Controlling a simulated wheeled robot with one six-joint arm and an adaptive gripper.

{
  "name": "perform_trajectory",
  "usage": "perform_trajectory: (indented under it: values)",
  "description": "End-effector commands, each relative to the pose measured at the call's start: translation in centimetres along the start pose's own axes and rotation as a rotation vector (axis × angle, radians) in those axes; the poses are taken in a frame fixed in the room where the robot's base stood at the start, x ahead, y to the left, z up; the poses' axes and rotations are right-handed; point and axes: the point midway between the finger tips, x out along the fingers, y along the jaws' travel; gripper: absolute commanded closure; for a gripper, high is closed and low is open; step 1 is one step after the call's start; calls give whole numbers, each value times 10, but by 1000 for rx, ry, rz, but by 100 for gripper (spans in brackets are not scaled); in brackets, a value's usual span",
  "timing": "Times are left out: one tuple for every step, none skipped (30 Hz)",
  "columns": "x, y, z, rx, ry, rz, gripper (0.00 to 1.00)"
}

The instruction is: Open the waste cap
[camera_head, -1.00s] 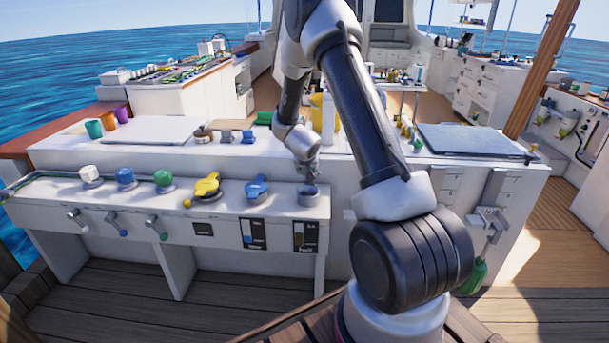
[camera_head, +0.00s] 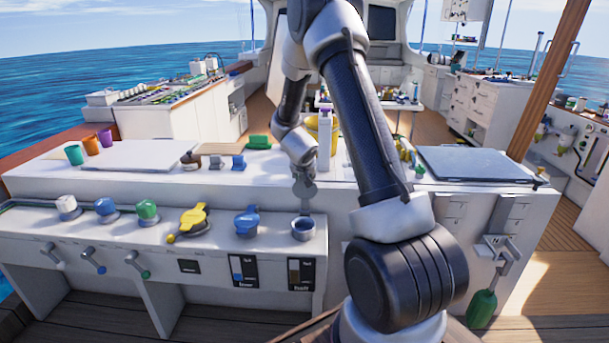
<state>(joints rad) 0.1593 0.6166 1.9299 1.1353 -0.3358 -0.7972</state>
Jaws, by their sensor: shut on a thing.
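The waste filler (camera_head: 303,229) is a round grey-white fitting at the right end of the lower white ledge, above a gauge with a brown bar. Its top looks open, with a dark hollow inside. My gripper (camera_head: 304,190) hangs just above and behind it in the picture, apart from its rim. It is shut on a small grey piece, which appears to be the waste cap (camera_head: 304,187). The fingers and the piece are small and blend together, so the exact grip is hard to make out.
A blue cap (camera_head: 246,219) and a yellow cap (camera_head: 190,222) sit left of the filler, with several coloured knobs farther left. Levers line the front panel.

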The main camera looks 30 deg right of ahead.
Motion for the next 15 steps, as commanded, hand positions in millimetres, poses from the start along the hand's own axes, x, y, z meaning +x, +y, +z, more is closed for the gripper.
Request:
perform_trajectory:
  values:
    - [0, 0, -6, 0, 11, 0, 100]
    - [0, 0, -6, 0, 12, 0, 100]
    - [0, 0, -6, 0, 12, 0, 100]
    - [0, 0, -7, 0, 13, 0, 100]
    - [0, 0, -7, 0, 13, 1, 100]
    - [0, 0, -8, 0, 14, 1, 100]
    - [0, 0, -8, 0, 15, 1, 100]
    - [0, 0, -8, 0, 15, 1, 100]
    - [0, 0, -8, 0, 15, 1, 100]
    - [0, 0, -8, 0, 16, 1, 100]
    - [0, 0, -8, 0, 16, 1, 100]
    - [0, 0, -8, 0, 16, 1, 100]
    - [0, 0, -8, 0, 16, 2, 100]
    - [0, 0, -8, 0, 16, 2, 100]
    - [0, 0, -8, -1, 17, 2, 63]
